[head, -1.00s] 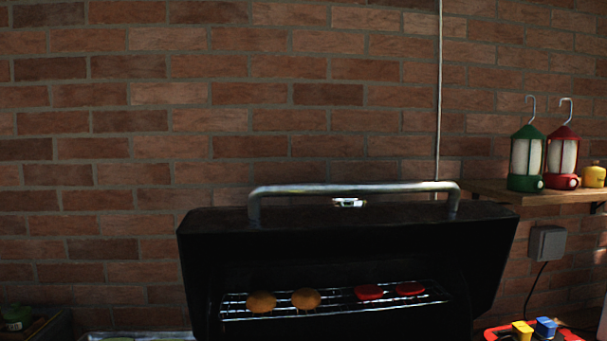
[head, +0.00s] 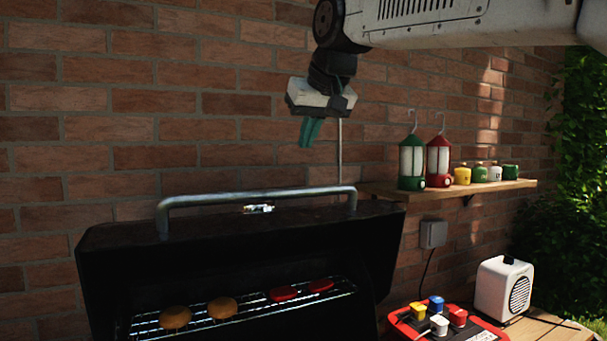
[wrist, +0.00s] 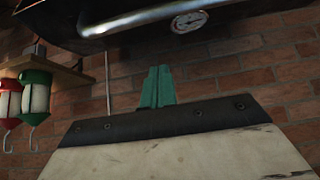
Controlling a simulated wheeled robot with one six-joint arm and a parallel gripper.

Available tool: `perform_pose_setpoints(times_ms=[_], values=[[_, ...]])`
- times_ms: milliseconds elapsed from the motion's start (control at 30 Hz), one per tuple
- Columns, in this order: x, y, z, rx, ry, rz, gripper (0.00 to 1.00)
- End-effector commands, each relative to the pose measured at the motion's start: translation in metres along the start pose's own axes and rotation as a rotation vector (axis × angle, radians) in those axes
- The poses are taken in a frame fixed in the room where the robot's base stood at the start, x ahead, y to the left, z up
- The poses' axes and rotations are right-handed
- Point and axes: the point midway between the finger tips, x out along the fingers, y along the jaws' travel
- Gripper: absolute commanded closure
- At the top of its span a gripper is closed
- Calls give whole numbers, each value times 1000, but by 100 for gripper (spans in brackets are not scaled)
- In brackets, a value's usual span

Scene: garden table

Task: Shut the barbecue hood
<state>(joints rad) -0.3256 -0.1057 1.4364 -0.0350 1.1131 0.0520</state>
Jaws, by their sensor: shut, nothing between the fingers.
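The black barbecue hood (head: 230,235) stands raised in the head view, with its metal handle (head: 255,194) along the top edge and a small gauge (head: 258,208) below the handle. The grill rack (head: 250,315) under it shows, with buns and red patties on it. My gripper (head: 311,132) is above and behind the right part of the handle in the picture, apart from it, with its green fingers shut and empty. In the wrist view, which appears upside down, the fingers (wrist: 157,88) point toward the hood's edge, with the handle (wrist: 150,18) and gauge (wrist: 189,22) above them.
A brick wall (head: 120,130) stands behind the barbecue. A wooden shelf (head: 450,190) at right carries a green lantern (head: 411,162), a red lantern (head: 438,160) and several small canisters.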

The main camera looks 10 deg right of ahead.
Motion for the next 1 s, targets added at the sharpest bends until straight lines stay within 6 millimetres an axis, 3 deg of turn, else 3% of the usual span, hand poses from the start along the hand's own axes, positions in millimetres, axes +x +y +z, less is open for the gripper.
perform_pose_setpoints(times_ms=[167, 567, 800, 1000], values=[[17, -2, -5, -2, 5, -2, 100], [100, -2, -4, -1, 3, -2, 100], [88, -3, 25, -2, 8, -3, 100], [86, -2, 33, -1, 7, -2, 100]])
